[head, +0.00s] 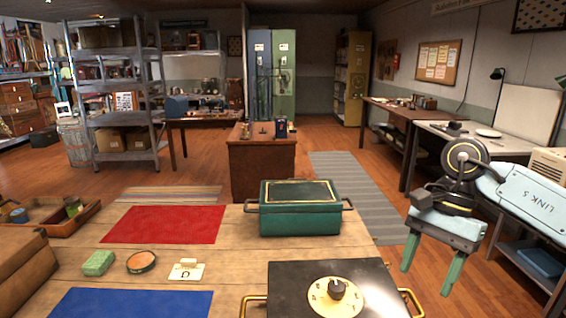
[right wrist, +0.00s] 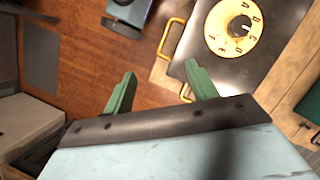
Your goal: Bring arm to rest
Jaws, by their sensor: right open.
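My right gripper (head: 427,269) is at the right of the head view, its two green fingers pointing down and spread apart. It is open, with nothing between the fingers. It hangs beyond the right edge of the wooden table (head: 225,251), to the right of the black panel with the dial. In the right wrist view the open fingers (right wrist: 157,92) show over the wooden floor and near the panel's brass handle. My left gripper is not in either view.
A black panel (head: 289,291) with a yellow dial (head: 334,296) and brass handles lies at the table's front. A green lidded box (head: 300,210) stands behind it. Red (head: 163,225) and blue (head: 130,304) mats lie left. A workbench (head: 477,140) stands behind my right arm.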

